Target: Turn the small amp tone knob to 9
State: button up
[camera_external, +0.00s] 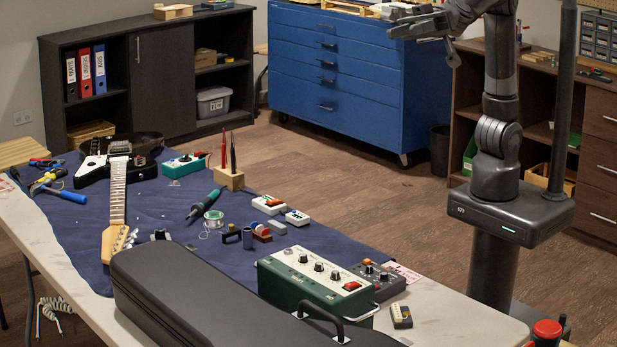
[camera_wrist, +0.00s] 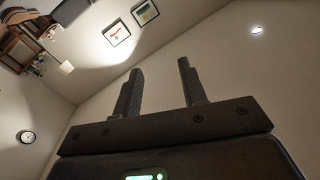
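A green box with a pale top panel (camera_external: 322,288) stands at the near right end of the bench and looks like the small amp. Several dark knobs (camera_external: 319,266) run in a row along its panel, with a red switch at the right end. The labels and pointer positions are too small to read, so I cannot tell which is the tone knob. My gripper (camera_external: 422,36) is raised high, well above and beyond the bench, far from the amp. In the wrist view its two fingers (camera_wrist: 160,85) stand apart with nothing between them.
A dark box with small knobs (camera_external: 380,280) stands close against the amp's right side. A black guitar case (camera_external: 200,295) lies along the near edge, with its handle beside the amp. Small tools and parts crowd the blue mat (camera_external: 165,215).

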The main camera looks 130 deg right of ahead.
jog(key=w+d+r+m+t+h, duration=0.1)
jog(key=w+m+h, duration=0.2)
jog(key=w, duration=0.3)
jog(key=m+g, duration=1.1)
jog(key=g, duration=0.7)
send_over(303, 255)
notch_tip(303, 255, down, 38)
notch_tip(303, 255, down, 10)
jog(key=shift+f, duration=0.25)
grip_shut()
